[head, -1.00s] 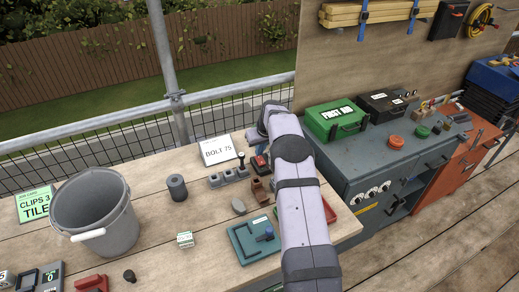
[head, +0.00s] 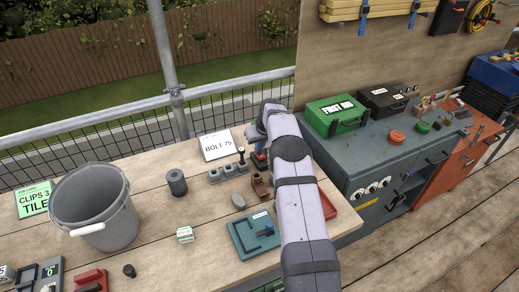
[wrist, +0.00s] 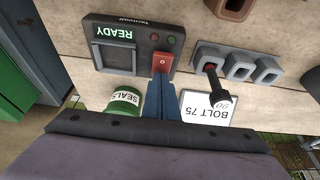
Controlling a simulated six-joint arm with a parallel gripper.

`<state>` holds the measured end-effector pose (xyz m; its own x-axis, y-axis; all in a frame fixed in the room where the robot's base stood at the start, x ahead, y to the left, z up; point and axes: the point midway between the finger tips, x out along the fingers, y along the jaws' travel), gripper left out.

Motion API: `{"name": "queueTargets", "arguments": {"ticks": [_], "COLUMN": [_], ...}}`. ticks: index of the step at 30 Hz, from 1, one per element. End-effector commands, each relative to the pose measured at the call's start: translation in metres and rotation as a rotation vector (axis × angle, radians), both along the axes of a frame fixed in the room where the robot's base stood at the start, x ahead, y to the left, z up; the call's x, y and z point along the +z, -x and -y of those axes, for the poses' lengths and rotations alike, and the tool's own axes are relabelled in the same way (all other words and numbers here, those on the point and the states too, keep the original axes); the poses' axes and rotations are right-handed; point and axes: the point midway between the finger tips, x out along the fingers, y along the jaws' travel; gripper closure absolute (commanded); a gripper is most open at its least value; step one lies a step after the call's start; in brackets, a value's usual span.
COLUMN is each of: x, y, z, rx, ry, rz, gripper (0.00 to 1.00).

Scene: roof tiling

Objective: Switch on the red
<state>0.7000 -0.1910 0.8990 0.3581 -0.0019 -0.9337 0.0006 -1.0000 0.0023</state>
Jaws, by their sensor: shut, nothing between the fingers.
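In the wrist view a dark control box (wrist: 108,78) has a screen and a label that reads READY. A red rocker switch (wrist: 161,63) marked 0 sits at its edge, beside a small red lamp (wrist: 155,37) and a green lamp (wrist: 172,40). My gripper (wrist: 161,80) has its blue fingers shut and empty, with the tips right at the switch's near edge. I cannot tell whether they touch it. In the head view my arm hides most of the box.
A grey socket block (wrist: 238,66) with a black-knobbed peg (wrist: 213,80) stands right of the box. A BOLT 75 card (wrist: 205,108) and a green SEALS can (wrist: 123,101) are close to my fingers. In the head view a grey bucket (head: 105,235) stands at left.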

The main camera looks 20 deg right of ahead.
Motion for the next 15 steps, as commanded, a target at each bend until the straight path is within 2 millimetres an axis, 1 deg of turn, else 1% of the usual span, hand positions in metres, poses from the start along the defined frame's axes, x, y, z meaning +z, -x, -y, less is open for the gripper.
{"name": "queueTargets", "arguments": {"ticks": [7,15], "x": [-0.002,-0.003], "y": [0.005,0.017], "z": [-0.001,-0.001], "rx": [-0.001,0.0], "ry": [-0.004,-0.005], "rz": [-0.009,-0.014], "gripper": [1.0,1.0]}}
